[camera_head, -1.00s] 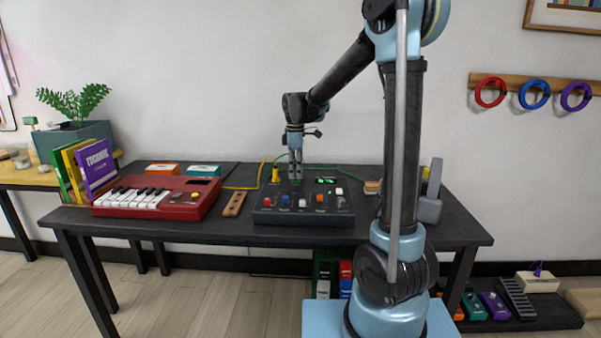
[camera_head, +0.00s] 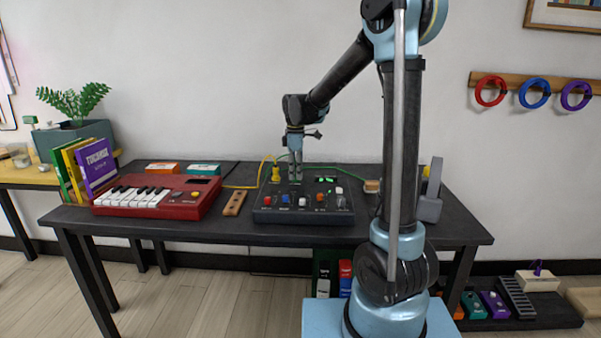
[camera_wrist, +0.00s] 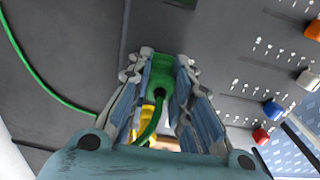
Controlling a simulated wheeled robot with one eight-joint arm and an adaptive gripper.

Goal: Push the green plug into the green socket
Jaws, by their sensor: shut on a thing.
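My gripper (camera_head: 295,179) points down over the back left part of the dark mixer box (camera_head: 265,215). In the wrist view my gripper (camera_wrist: 161,66) is shut on the green plug (camera_wrist: 161,75), with a finger on each side. A green cable (camera_wrist: 40,83) runs from the plug and curves away to the left. The plug's front end lies close to the grey box top (camera_wrist: 215,40). I cannot tell whether it is in a socket; the green socket is hidden. A yellow plug (camera_head: 276,175) stands upright just left of my gripper.
Knobs in several colours line the box's front. A wooden piece (camera_head: 235,203) and a red keyboard (camera_head: 190,207) lie to its left. A grey stand (camera_head: 430,203) is at the right of the black table (camera_head: 220,232). Bare table lies in front.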

